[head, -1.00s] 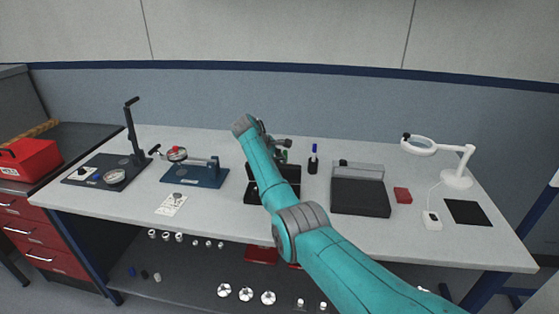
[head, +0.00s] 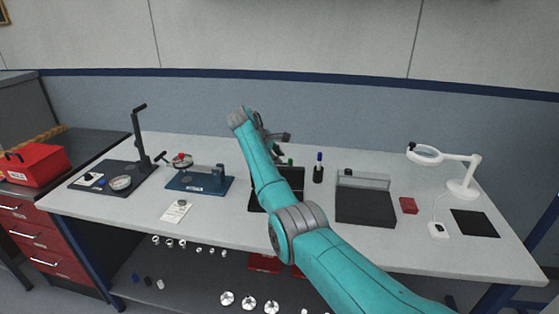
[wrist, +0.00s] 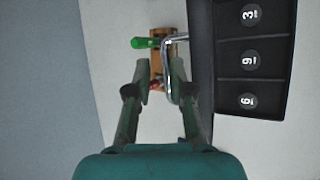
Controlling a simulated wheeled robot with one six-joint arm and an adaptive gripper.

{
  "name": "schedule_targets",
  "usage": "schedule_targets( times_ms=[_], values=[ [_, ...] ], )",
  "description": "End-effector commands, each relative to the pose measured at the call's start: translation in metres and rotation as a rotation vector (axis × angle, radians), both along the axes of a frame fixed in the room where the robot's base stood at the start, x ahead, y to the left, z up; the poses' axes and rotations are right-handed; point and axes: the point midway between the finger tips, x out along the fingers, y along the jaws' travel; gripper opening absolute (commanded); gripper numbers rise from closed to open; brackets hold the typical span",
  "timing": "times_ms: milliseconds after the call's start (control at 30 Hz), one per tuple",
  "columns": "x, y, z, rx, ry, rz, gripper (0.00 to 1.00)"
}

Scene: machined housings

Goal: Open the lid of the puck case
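The black puck case (head: 290,180) stands mid-table in the head view, partly hidden behind my arm. A dark panel rises at its far side and looks like the lid standing open. In the wrist view the case (wrist: 234,75) is at the right, with round pucks numbered 3, 9 and 6 in its compartments, uncovered. My gripper (wrist: 160,63) is beyond the case's far edge, over the table, with its fingers apart and nothing visibly held. In the head view my gripper (head: 279,150) is partly hidden by my arm.
An orange-brown block (wrist: 157,75) with a green-handled tool and a bent metal rod lies below my fingers. A pen holder (head: 318,174) stands right of the case, then a dark box (head: 363,208). A blue gauge stand (head: 200,183) is at left.

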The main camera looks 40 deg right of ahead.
Motion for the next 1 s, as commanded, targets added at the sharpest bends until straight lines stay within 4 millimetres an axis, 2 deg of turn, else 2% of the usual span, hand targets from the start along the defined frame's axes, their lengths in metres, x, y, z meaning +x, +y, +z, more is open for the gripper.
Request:
schedule_targets(
  times_ms=[1000],
  values=[
    [0.012, 0.023, 0.055, 0.000, 0.000, 0.000, 0.21]
  ],
)
